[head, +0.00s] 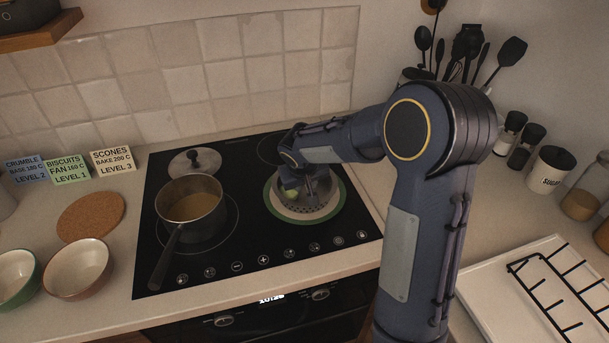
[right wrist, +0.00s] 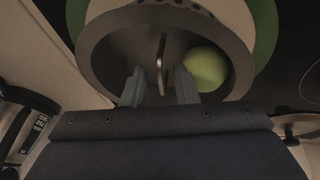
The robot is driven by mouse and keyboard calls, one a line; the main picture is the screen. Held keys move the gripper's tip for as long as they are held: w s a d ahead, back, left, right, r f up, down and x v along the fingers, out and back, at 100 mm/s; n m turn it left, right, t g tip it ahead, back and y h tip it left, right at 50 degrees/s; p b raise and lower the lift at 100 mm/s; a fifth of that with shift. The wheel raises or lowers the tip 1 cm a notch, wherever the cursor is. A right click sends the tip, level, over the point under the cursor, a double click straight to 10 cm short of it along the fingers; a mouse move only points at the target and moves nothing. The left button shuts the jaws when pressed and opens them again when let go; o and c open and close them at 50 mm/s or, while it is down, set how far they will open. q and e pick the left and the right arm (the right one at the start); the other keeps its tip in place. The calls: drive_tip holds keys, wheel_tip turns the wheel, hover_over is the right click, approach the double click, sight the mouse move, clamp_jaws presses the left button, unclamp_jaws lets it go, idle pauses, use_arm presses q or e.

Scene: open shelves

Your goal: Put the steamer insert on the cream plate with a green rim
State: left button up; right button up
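The grey perforated steamer insert (head: 318,207) is over the cream plate with a green rim (head: 338,208) on the right part of the hob, and appears to rest on it. It also shows in the right wrist view (right wrist: 105,50), with the plate's green rim (right wrist: 265,35) beyond. A thin upright handle (right wrist: 160,60) stands in the insert's middle. My right gripper (right wrist: 160,88) reaches down into the insert; its fingers are apart, one each side of the handle, with gaps showing. A round green item (right wrist: 205,68) lies in the insert beside the fingers. My left gripper is out of view.
A pan (head: 192,206) of liquid stands on the hob's left part, its handle toward the front. A lid (head: 195,161) lies behind it. A cork mat (head: 90,217) and bowls (head: 78,268) are at left. A white tray with a black rack (head: 535,285) is at front right.

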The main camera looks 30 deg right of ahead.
drive_tip(key=v, duration=1)
drive_tip(key=s+a+f+y, duration=0.1)
drive_tip(key=s+a+y, duration=0.2)
drive_tip(key=s, duration=0.9)
drive_tip(key=s+a+t+y, duration=0.1)
drive_tip(key=s+a+y, duration=0.2)
drive_tip(key=s, duration=0.9)
drive_tip(key=a, duration=0.2)
drive_tip(key=shift+s+a+f+n+t+y+b, duration=0.3)
drive_tip(key=shift+s+a+f+n+y, duration=0.05)
drive_tip(key=shift+a+f+n+y, duration=0.05)
